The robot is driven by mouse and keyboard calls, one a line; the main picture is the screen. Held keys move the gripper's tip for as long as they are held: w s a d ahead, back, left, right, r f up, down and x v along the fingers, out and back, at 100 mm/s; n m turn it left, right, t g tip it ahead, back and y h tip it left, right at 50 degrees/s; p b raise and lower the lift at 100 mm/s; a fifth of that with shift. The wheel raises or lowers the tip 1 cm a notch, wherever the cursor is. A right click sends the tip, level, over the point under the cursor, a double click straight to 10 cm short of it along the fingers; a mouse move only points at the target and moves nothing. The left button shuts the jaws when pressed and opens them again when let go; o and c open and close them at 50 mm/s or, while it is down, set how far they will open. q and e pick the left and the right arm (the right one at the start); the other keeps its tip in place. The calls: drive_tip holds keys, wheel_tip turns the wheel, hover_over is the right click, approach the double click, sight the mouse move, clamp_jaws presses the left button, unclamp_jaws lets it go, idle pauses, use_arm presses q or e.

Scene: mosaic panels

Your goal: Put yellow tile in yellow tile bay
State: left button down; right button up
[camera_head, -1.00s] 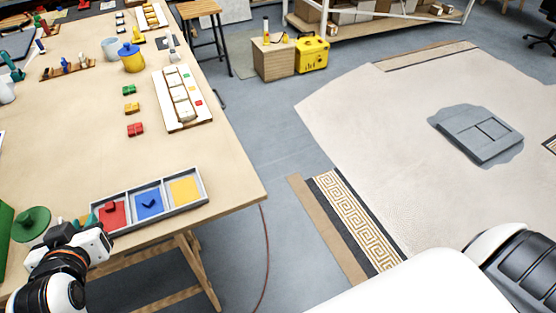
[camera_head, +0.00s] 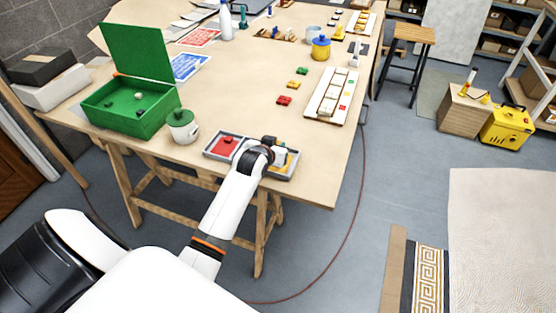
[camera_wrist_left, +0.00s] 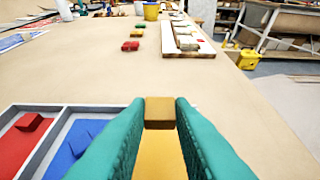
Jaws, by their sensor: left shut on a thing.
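The yellow tile (camera_wrist_left: 160,112) is held between the teal fingers of my left gripper (camera_wrist_left: 160,115) in the left wrist view. The yellow bay (camera_wrist_left: 160,155) shows just below and behind it, between the fingers. I cannot tell whether the tile touches the bay floor. In the head view my left gripper (camera_head: 274,146) is over the right part of the three-bay grey tray (camera_wrist_left: 45,150), and my arm hides the blue bay. A red tile (camera_wrist_left: 29,122) lies in the red bay and a blue tile (camera_wrist_left: 80,142) in the blue bay. My right gripper is not seen.
A green open box (camera_head: 128,117) and a lidded green-and-cream pot (camera_head: 183,128) stand left of the tray. Red (camera_head: 284,100), yellow (camera_head: 294,84) and green (camera_head: 302,70) pieces lie behind it, beside a white-tiled board (camera_head: 330,100). The table's front edge is close to the tray.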

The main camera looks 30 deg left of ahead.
use_arm(q)
drive_tip(key=f, duration=0.6)
drive_tip(key=shift+d+f+p, duration=0.2)
drive_tip(key=shift+f+p, duration=0.05)
drive_tip(key=shift+p, duration=0.05)
drive_tip(key=shift+f, duration=0.2)
drive_tip(key=c, duration=1.3)
unclamp_jaws()
drive_tip(key=shift+r, duration=0.15)
drive_tip(key=shift+r, duration=0.15)
drive_tip(key=v, duration=1.2)
drive_tip(key=shift+b, duration=0.4)
drive_tip(key=shift+f, duration=0.25)
